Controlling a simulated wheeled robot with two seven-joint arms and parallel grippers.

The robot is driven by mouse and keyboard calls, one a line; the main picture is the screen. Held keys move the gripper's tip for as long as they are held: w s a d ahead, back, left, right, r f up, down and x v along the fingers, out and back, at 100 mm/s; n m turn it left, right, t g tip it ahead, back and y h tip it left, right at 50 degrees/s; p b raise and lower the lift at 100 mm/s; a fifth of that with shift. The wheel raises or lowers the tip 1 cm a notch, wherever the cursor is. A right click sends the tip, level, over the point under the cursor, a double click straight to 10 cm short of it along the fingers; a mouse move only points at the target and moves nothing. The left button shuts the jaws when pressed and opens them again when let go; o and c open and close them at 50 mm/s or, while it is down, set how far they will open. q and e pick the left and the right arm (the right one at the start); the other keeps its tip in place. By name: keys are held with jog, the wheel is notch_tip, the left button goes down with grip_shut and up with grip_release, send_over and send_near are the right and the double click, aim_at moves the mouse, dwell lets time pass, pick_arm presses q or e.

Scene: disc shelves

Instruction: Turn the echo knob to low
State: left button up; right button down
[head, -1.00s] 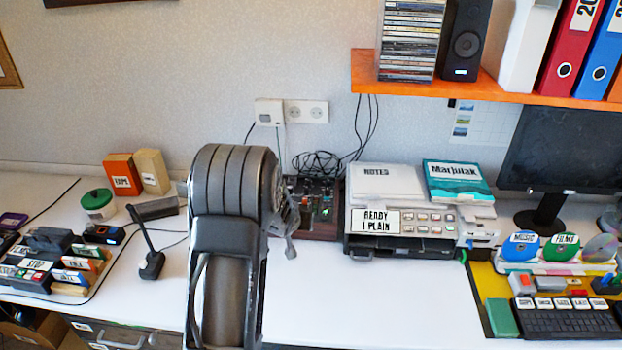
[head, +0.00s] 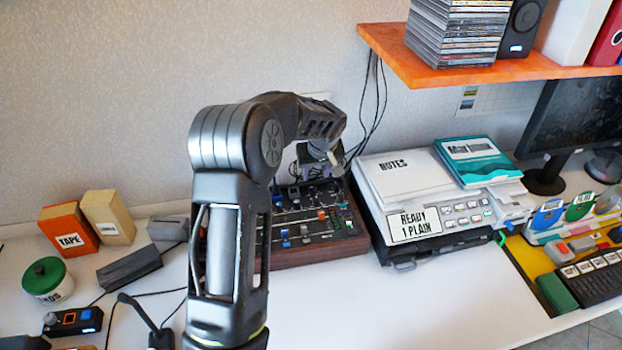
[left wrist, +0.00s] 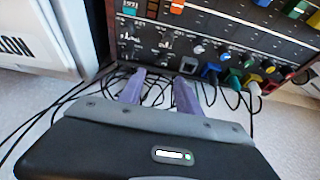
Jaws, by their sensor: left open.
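The mixer (head: 318,250) with a dark panel and wooden sides stands on the white desk in the head view, partly behind my left arm. Its panel also shows in the left wrist view (left wrist: 240,45), with small knobs, coloured sliders and coloured plugs along the near edge. I cannot read which knob is the echo knob. My left gripper (head: 318,163) is over the mixer's far edge. In the left wrist view its two purple fingers (left wrist: 160,82) are apart and empty, pointing at the panel's plug edge. They do not visibly hold any knob. My right gripper is not in view.
A printer (head: 440,228) with papers and a teal book (head: 478,160) stands close to the mixer's right. Black cables (head: 375,105) hang behind. An orange shelf (head: 390,58) overhangs at upper right. The desk front (head: 370,300) is clear.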

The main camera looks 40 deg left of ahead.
aim_at(313, 187)
pick_arm(q)
jog(key=shift+s+d, duration=0.2)
jog(key=shift+d, duration=0.2)
jog(key=shift+a, duration=0.1)
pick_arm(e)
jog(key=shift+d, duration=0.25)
pick_arm(q)
jog(key=shift+a, duration=0.1)
jog(key=shift+f, duration=0.15)
jog(key=p+x, duration=0.2)
jog(key=x, duration=0.5)
jog(key=shift+a+f, duration=0.1)
jog(key=shift+f, duration=0.1)
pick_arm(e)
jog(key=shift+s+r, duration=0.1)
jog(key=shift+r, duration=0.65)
pick_arm(q)
grip_shut()
